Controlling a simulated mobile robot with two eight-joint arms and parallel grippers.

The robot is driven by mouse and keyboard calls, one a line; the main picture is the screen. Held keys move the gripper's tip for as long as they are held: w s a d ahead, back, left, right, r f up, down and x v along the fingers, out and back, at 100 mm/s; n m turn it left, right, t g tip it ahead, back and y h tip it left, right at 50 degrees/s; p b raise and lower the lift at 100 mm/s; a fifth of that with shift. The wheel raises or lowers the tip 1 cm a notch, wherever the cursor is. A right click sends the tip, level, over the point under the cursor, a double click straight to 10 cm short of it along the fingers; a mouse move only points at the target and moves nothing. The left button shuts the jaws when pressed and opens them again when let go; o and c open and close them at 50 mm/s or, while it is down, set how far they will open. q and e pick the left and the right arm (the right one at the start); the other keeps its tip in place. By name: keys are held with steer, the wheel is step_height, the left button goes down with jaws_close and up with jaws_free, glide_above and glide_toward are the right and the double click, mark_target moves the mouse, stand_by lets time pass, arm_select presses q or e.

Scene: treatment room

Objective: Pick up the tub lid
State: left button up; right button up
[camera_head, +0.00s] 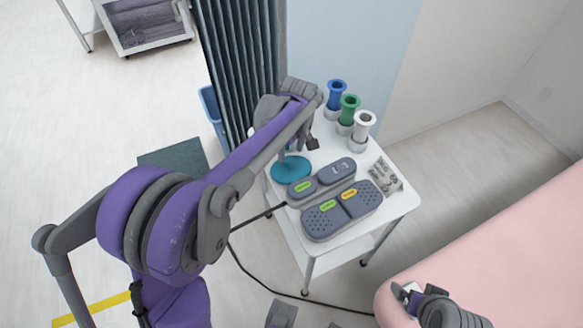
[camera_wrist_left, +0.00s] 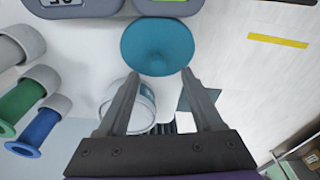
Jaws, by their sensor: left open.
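The tub lid is a round teal disc (camera_head: 291,168) with a raised centre, at the left edge of the white cart top. It also shows in the left wrist view (camera_wrist_left: 157,42). My left gripper (camera_head: 301,146) is just above and beside it, open and empty. In the left wrist view its fingertips (camera_wrist_left: 160,76) are apart and point at the lid's near edge; contact cannot be told. A whitish round tub (camera_wrist_left: 142,108) shows partly behind the left finger there; my arm hides it in the head view. My right gripper (camera_head: 408,297) is over the pink bed, its jaw state unclear.
On the white cart (camera_head: 399,203) stand blue (camera_head: 336,96), green (camera_head: 348,110) and white (camera_head: 363,126) spools in holders. Grey devices (camera_head: 340,208) with green and yellow labels lie close to the lid. A small grey rack (camera_head: 385,175) is at right. A curtain (camera_head: 238,60) hangs behind.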

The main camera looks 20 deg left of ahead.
mark_target(290, 161)
arm_select(q)
steer(key=f, duration=0.4)
steer(key=w+f, duration=0.1)
steer(key=shift+a+f+b, duration=0.3)
steer(key=shift+f+b, duration=0.05)
steer(key=shift+f, duration=0.05)
jaws_close()
